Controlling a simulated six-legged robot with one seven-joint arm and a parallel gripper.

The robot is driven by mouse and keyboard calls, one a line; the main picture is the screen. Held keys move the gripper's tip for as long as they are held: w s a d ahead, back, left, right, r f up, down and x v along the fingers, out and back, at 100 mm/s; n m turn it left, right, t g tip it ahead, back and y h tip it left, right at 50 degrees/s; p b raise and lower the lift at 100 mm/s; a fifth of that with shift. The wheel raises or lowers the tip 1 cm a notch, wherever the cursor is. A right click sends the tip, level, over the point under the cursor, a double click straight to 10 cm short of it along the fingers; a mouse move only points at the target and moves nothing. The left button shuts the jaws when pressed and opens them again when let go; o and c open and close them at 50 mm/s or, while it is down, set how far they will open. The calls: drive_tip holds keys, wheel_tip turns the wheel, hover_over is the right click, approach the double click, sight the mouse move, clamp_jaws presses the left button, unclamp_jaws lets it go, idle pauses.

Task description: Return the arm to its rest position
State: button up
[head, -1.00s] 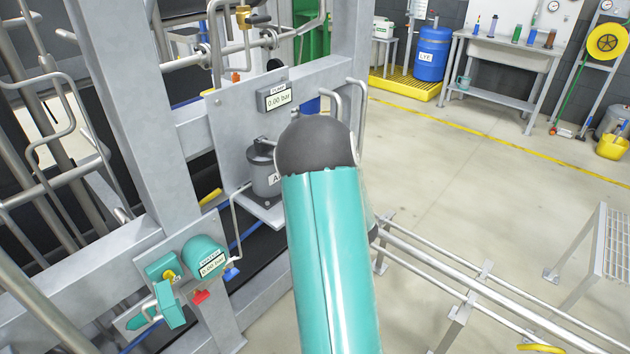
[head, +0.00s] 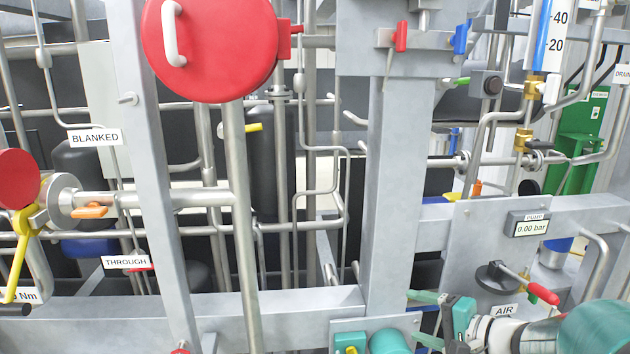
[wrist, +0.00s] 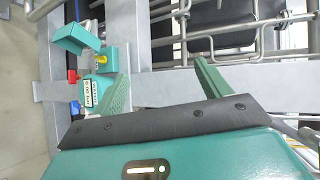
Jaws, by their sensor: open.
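My gripper (head: 425,318) is at the lower right of the head view, with its green fingers pointing left. In the wrist view my gripper (wrist: 160,78) shows two green fingers spread apart with nothing between them. My arm reaches in from the right edge and is bent low, in front of the pump panel. The fingers are close to the teal gauge unit (head: 390,342) in the head view, which also shows beyond them in the wrist view (wrist: 92,92). I cannot tell the exact gap between them.
A grey frame (head: 250,315) with pipes fills the view. A red round cover (head: 210,48) is at the top. The pump display (head: 527,228) reads 0.00 bar. A red-handled valve (head: 540,292) is just above my arm. A yellow tool (head: 20,262) is at the left.

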drive_tip(key=s+a+r+n+g+h, duration=0.1)
drive_tip(key=s+a+n+g+h, duration=0.1)
drive_tip(key=s+a+n+g, duration=0.65)
drive_tip(key=s+d+r+n+t+h, duration=0.1)
drive_tip(key=s+r+n+t+h, duration=0.1)
drive_tip(key=s+h, duration=0.5)
drive_tip(key=shift+s+r+t, duration=0.2)
drive_tip(key=shift+s+t, duration=0.45)
drive_tip(key=shift+s, duration=1.5)
